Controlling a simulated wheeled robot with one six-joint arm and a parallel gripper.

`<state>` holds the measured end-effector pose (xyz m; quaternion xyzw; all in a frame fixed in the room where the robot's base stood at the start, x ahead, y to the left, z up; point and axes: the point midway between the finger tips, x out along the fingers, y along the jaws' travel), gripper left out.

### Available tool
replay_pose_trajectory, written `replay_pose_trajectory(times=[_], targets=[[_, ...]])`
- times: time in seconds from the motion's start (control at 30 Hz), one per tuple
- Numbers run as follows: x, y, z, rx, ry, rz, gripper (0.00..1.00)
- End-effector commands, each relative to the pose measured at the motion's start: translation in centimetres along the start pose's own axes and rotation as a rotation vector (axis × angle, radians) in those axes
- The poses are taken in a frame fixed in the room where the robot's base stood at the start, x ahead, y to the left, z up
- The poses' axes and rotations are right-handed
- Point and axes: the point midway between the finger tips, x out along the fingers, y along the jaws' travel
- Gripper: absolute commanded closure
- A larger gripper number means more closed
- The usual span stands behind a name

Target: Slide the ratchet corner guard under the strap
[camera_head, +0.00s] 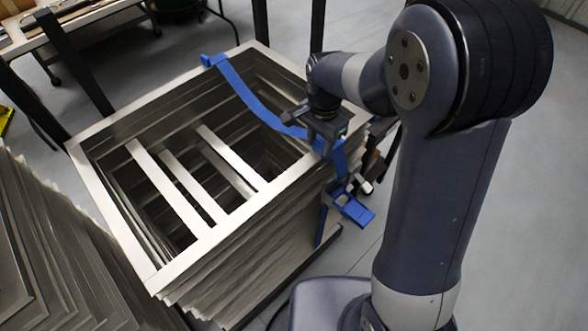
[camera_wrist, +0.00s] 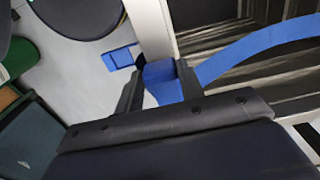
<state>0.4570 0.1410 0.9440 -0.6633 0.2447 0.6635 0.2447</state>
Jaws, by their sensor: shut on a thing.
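A blue strap (camera_head: 245,92) runs over the open top of a stack of metal frames (camera_head: 120,226), sagging between the far edge and the right edge. A blue corner guard (camera_head: 212,60) sits at the strap's far end. My gripper (camera_head: 322,143) is at the right edge of the stack. In the wrist view, my gripper (camera_wrist: 160,72) is shut on a blue angular piece, which looks like the ratchet corner guard (camera_wrist: 163,82). The strap (camera_wrist: 250,48) shows beside it on the right. The blue ratchet (camera_head: 352,208) hangs below at the stack's side. The guard's contact with strap and edge is unclear.
Pale slats (camera_head: 180,190) cross the stack's open top. Another stack of frames (camera_head: 50,250) stands at the lower left. A dark-legged table (camera_head: 75,22) stands at the back left.

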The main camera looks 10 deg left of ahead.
Motion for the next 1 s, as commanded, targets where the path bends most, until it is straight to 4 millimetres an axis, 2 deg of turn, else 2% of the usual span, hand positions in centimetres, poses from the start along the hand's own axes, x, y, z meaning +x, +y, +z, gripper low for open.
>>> replay_pose_trajectory(times=[0.03,0.07,0.3,0.63,1.0], targets=[[0.0,0.0,0.0,0.000,0.001,-0.001,0.80],[0.0,0.0,0.0,0.000,0.001,-0.001,0.62],[0.0,0.0,0.0,0.000,0.001,-0.001,0.44],[-0.4,0.0,0.0,0.000,0.000,0.000,0.44],[-3.4,0.0,0.0,0.000,0.000,0.000,0.44]])
